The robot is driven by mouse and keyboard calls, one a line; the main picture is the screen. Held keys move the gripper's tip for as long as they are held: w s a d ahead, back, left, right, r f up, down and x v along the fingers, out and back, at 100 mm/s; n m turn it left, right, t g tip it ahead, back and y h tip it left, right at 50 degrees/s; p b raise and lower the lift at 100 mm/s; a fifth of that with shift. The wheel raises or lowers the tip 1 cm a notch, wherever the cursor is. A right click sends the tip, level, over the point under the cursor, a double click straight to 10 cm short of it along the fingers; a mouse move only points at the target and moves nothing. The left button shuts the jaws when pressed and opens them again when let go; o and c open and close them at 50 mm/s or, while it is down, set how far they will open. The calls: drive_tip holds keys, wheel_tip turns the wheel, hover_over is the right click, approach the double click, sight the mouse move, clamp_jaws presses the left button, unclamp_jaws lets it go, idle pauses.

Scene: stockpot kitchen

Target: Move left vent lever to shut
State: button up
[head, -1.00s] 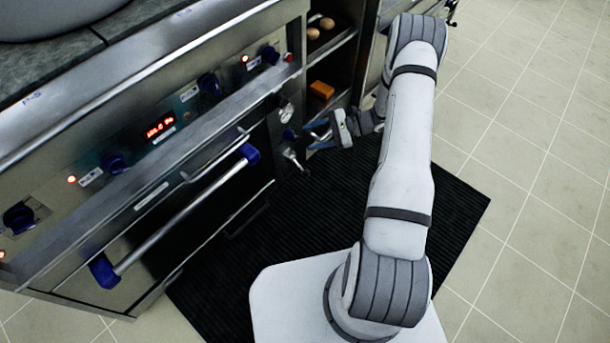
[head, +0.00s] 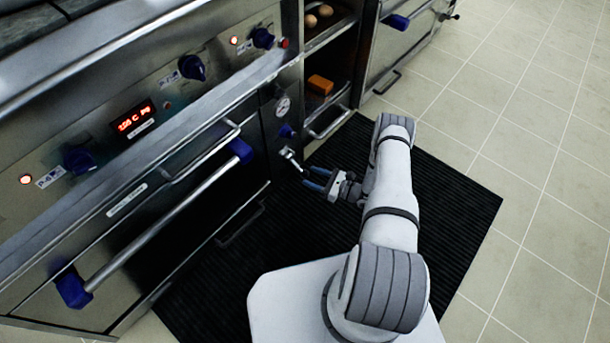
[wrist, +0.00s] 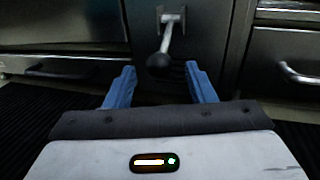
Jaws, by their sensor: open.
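A vent lever (head: 291,158), a short silver rod with a dark knob, sticks out from the narrow steel panel right of the oven door. In the wrist view the lever (wrist: 168,38) hangs from its bracket, slightly tilted, with its black knob (wrist: 159,62) at the lower end. My gripper (head: 313,178) has blue fingers and is open in front of the lever. In the wrist view the knob shows between the open fingertips (wrist: 159,69), nearer the left one. I cannot tell whether the knob is truly between them or just beyond. Only one such lever is clear.
A pressure gauge (head: 283,106) and a blue knob (head: 287,131) are above the lever. The oven door handle (head: 165,222) with blue ends is to the left. An open shelf with an orange block (head: 320,85) is at the right. A black mat (head: 430,190) covers the floor.

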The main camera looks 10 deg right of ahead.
sight(305, 174)
drive_tip(key=shift+b+x, duration=0.35)
drive_tip(key=shift+x, duration=1.45)
clamp_jaws()
